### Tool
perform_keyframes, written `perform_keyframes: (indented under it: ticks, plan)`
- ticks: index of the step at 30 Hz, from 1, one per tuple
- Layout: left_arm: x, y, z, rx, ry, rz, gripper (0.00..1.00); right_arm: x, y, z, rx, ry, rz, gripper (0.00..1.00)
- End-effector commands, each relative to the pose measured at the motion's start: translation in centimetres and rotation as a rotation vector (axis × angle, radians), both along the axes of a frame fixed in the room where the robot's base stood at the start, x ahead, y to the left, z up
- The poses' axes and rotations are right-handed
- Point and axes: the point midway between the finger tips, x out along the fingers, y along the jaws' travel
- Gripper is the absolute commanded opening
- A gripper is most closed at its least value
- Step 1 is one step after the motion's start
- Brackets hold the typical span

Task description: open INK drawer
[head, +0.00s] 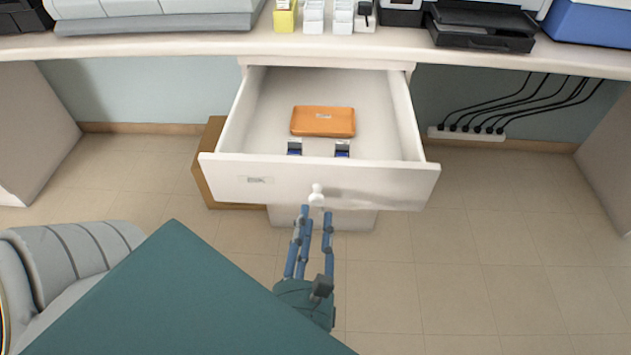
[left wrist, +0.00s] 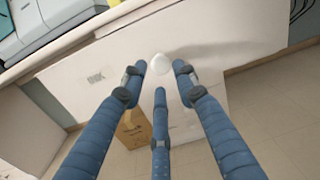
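The drawer (head: 240,170) under the counter is pulled out well, showing its inside. Its white front carries a small label on the left that is hard to read; the label (left wrist: 96,78) also shows in the left wrist view. A round white knob (head: 317,194) sits mid-front. My left gripper (head: 316,211) has three blue fingers, which reach up to the knob from below. In the left wrist view the fingers are spread, with the knob (left wrist: 160,62) between the two upper tips; contact is unclear. My right gripper is out of view.
An orange case (head: 323,121) and two small blue-and-dark items lie in the drawer. A cardboard box (head: 209,175) stands on the floor, left of the drawer. Cables and a power strip (head: 465,134) are at the right wall. The floor to the right is clear.

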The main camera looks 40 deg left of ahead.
Motion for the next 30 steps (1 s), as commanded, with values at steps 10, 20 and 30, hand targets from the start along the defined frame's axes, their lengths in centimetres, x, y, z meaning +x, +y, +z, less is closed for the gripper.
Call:
perform_keyframes:
  ticks: [10, 20, 30]
  plan:
    - [-4.7, -2.6, 0.0, 0.001, 0.000, -0.001, 0.29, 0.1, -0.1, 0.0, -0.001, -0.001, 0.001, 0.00]
    - [-5.1, -2.8, 0.0, 0.001, -0.002, 0.000, 0.29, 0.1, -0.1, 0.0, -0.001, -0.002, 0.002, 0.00]
    - [-5.0, -2.9, -0.1, -0.006, 0.004, -0.003, 0.29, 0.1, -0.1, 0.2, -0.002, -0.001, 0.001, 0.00]
